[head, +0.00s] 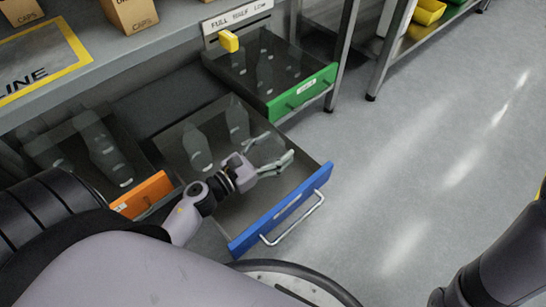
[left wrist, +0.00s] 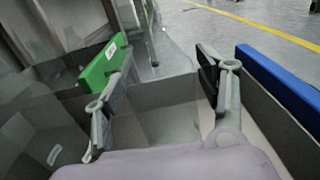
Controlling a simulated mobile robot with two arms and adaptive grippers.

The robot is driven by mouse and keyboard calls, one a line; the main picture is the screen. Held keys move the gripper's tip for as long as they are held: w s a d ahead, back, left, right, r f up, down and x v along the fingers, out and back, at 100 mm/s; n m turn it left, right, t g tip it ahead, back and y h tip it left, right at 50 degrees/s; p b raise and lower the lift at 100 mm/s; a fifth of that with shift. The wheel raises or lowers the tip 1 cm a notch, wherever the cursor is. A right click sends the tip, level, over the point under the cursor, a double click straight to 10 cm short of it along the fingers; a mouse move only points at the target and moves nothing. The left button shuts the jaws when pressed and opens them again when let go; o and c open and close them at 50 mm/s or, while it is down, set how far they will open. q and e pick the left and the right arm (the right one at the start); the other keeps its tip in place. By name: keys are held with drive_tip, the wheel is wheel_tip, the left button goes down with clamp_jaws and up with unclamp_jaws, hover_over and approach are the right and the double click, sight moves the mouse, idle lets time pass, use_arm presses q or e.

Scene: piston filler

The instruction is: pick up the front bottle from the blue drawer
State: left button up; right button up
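The blue drawer (head: 284,212) is pulled out in the head view, and its blue front also shows in the left wrist view (left wrist: 280,82). Two clear bottles stand in it: one (head: 197,147) at the left and one (head: 238,118) farther right. Both are toward the drawer's back; they are see-through and faint. My left gripper (head: 272,150) is over the drawer's inside, between the bottles and the blue front. Its fingers are spread, with nothing between them in the left wrist view (left wrist: 160,78). A faint clear shape (left wrist: 45,135) lies left of the fingers there. My right gripper is not in view.
An orange-front drawer (head: 142,194) with clear bottles is open at left. A green-front drawer (head: 303,92) is open behind, with a yellow block (head: 228,41) at its back edge. A grey shelf with boxes (head: 131,14) overhangs at upper left. Open floor (head: 430,170) lies right.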

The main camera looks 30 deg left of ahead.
use_arm(q)
drive_tip(key=c, duration=0.9)
